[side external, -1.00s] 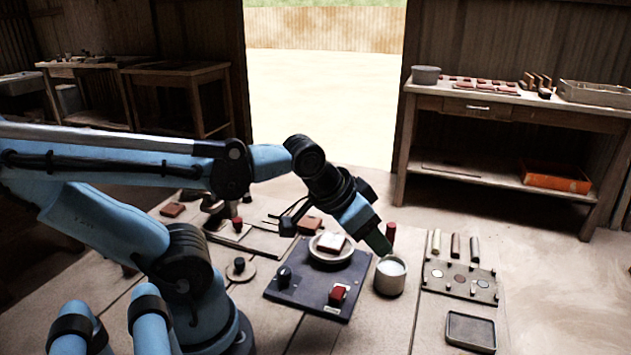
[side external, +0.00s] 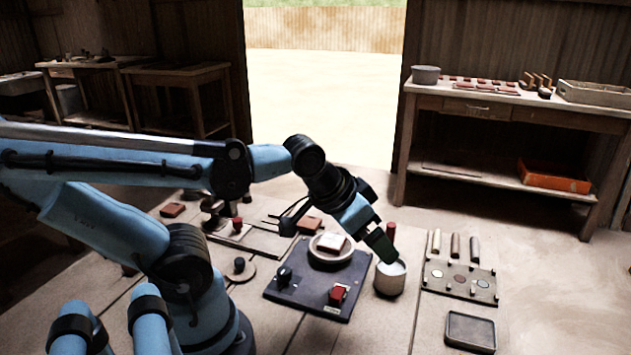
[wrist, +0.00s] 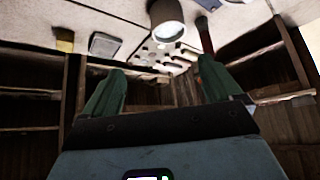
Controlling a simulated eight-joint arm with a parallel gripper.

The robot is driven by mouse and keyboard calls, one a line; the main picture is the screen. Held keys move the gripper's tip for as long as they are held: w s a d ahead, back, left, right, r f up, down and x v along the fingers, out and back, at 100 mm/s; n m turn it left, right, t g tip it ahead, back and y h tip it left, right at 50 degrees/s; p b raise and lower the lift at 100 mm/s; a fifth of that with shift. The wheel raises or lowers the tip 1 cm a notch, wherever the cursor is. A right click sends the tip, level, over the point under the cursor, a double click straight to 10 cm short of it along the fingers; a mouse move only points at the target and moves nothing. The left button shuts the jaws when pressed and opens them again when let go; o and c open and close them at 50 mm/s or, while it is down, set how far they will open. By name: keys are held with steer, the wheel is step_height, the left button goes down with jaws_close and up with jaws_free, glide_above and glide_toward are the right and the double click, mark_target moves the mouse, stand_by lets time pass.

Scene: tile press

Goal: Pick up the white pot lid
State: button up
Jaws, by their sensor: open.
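A pale round pot (side external: 389,281) with a white top surface stands on the table right of the dark control panel; it also shows in the wrist view (wrist: 166,14). I cannot tell whether the white surface is a lid or contents. A flat round disc with a dark knob (side external: 239,269), lid-like in shape, lies on the table left of the panel. My gripper (side external: 392,260) is tilted down at the pot's far rim, overlapping it in the side view; contact cannot be told. Its green fingers (wrist: 162,66) are spread apart with nothing between them.
The dark panel (side external: 309,296) carries a round plate (side external: 314,255) with a tile, a black knob and a red switch. A red-handled tool (side external: 391,233) stands behind the pot.

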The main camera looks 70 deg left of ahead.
steer(key=g, duration=0.9)
glide_above(239, 260)
steer(key=shift+w+f, duration=0.2)
steer(key=shift+f, duration=5.3)
steer(key=shift+s+f, duration=0.15)
steer(key=shift+f, duration=1.05)
